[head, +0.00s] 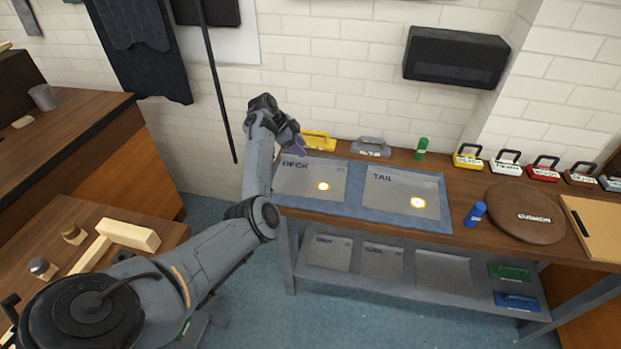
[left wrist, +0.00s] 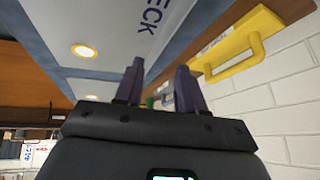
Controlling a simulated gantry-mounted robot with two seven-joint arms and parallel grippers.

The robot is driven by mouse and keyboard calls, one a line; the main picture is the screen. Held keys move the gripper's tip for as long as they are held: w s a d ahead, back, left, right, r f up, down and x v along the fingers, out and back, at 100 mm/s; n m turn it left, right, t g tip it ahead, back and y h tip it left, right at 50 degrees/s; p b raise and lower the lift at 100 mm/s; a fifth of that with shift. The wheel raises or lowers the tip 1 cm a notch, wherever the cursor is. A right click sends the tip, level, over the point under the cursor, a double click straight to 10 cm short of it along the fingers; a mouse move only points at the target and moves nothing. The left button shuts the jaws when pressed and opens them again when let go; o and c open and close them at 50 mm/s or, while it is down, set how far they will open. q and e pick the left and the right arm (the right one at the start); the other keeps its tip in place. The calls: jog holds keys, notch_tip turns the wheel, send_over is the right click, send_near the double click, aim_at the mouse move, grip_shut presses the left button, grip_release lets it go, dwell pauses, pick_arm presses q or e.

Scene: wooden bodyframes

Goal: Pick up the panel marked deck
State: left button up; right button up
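The panel marked deck (head: 305,184) is a flat grey plate with a bright round spot, lying at the left of a blue-grey mat (head: 378,213) on the wooden bench. In the left wrist view the deck panel (left wrist: 125,42) fills the upper middle, with the letters "ECK" readable. My left gripper (head: 297,146) is at the panel's back left corner, near the bench's rear edge. In the left wrist view its two purple fingers (left wrist: 160,82) stand apart with nothing between them. Whether they touch the panel cannot be told. My right gripper is out of view.
A panel marked tail (head: 390,200) lies to the right on the same mat. A yellow-handled tool (head: 318,139) and a grey one (head: 371,147) stand behind the panels. A blue cylinder (head: 475,214) and a round brown board (head: 520,203) are further right. More panels lie on the lower shelf (head: 400,285).

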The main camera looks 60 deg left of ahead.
aim_at(309, 158)
pick_arm(q)
jog(key=b+x, duration=0.1)
jog(key=x, duration=0.3)
jog(key=shift+s+f, duration=0.15)
jog(key=shift+s, duration=0.05)
jog(key=shift+w+d+f+b, duration=0.15)
jog(key=shift+w+f+b, duration=0.15)
jog(key=shift+f+b, duration=0.05)
jog(key=shift+c, duration=0.3)
grip_shut()
